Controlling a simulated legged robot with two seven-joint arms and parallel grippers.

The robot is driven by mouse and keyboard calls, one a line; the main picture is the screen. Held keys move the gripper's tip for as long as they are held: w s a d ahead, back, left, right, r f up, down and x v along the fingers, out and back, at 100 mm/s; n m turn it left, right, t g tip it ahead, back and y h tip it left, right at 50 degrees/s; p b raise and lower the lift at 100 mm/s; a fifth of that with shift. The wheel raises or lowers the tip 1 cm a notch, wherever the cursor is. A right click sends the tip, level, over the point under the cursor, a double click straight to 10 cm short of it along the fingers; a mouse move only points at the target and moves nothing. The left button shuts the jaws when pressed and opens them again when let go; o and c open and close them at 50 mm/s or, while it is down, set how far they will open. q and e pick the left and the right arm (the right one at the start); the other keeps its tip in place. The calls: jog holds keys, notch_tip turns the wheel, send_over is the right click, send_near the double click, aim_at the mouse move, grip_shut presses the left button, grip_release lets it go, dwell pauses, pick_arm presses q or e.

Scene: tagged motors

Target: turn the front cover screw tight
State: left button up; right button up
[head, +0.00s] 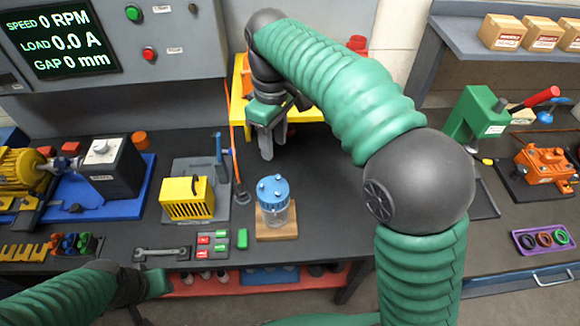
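The blue cover (273,188) sits on a clear cylindrical housing (279,216) on a wooden block (276,233) near the table's front edge. Small screw heads show on the cover; the front one is too small to tell how tight it is. My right gripper (273,148) points down behind the cover, clear of it. Its two grey fingers stand apart with nothing between them. My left gripper (155,284) is low at the front left, near the table's edge, away from the cover; its fingers cannot be made out.
A yellow caged unit (187,198) and a blue-handled hammer (220,150) lie left of the cover. A wrench (162,252) and a tray of red and green blocks (213,243) lie in front. A yellow stand (240,104) is behind. My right arm crosses the right side.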

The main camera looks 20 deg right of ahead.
send_near(278, 193)
notch_tip(278, 193, down, 7)
jog(key=shift+w+a+r+p, duration=0.1)
jog(key=shift+w+p, duration=0.05)
jog(key=shift+p, duration=0.2)
jog(key=shift+s+f, duration=0.2)
jog(key=shift+f, duration=0.35)
jog(key=shift+c, duration=0.4)
jog(key=shift+w+a, duration=0.1)
jog(key=shift+c, duration=1.2)
grip_shut()
